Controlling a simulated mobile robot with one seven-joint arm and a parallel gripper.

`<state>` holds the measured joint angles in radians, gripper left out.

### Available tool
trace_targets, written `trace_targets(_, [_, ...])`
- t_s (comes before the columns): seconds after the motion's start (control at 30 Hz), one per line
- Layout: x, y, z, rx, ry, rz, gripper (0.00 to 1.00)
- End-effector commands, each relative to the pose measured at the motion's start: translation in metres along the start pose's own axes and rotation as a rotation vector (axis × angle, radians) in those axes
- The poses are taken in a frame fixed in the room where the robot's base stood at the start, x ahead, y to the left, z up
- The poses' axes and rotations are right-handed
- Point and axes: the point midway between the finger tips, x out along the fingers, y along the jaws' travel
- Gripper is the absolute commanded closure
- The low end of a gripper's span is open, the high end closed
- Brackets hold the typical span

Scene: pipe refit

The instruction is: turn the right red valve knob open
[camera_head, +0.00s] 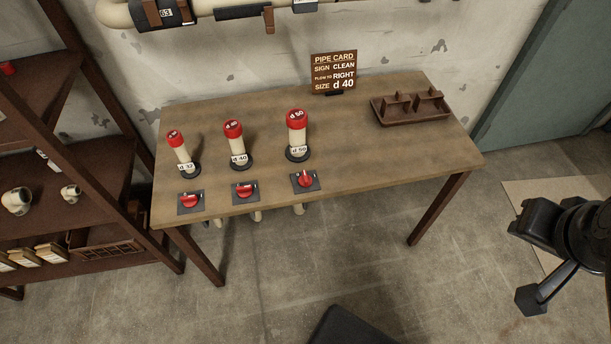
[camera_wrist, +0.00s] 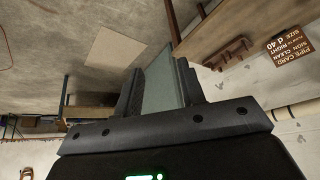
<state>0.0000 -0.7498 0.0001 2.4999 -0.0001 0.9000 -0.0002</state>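The right red valve knob (camera_head: 305,180) sits on a dark square plate at the table's front edge, in front of the d 50 pipe stub (camera_head: 297,137). Its grip looks turned more front to back than the other two knobs. The middle red knob (camera_head: 244,191) and left red knob (camera_head: 190,201) lie more crosswise. My gripper (camera_head: 530,262) hangs over the floor to the right of the table, well apart from the knobs. In the wrist view my gripper (camera_wrist: 160,88) has its fingers apart with nothing held; no knob shows there.
The wooden table (camera_head: 390,150) carries a brown divided tray (camera_head: 411,107) and a pipe card (camera_head: 334,72) reading "RIGHT", "d 40". Red-capped d 40 (camera_head: 236,145) and d 32 (camera_head: 181,150) stubs stand left. A shelf (camera_head: 75,200) is at far left. Floor in front is mostly clear.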

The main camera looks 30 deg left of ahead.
Motion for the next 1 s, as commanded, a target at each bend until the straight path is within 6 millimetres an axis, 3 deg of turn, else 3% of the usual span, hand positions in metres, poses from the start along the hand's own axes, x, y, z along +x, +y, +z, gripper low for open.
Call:
trace_targets(0.17, [0.007, -0.006, -0.009, -0.072, -0.029, 0.017, 0.48])
trace_targets(0.3, [0.024, -0.022, -0.029, -0.243, -0.092, 0.044, 0.37])
trace_targets(0.37, [0.034, -0.032, -0.038, -0.333, -0.124, 0.051, 0.36])
trace_targets(0.7, [0.101, -0.101, -0.075, -0.843, -0.282, 0.005, 0.36])
trace_targets(1.0, [0.167, -0.178, -0.082, -1.269, -0.369, -0.151, 0.36])
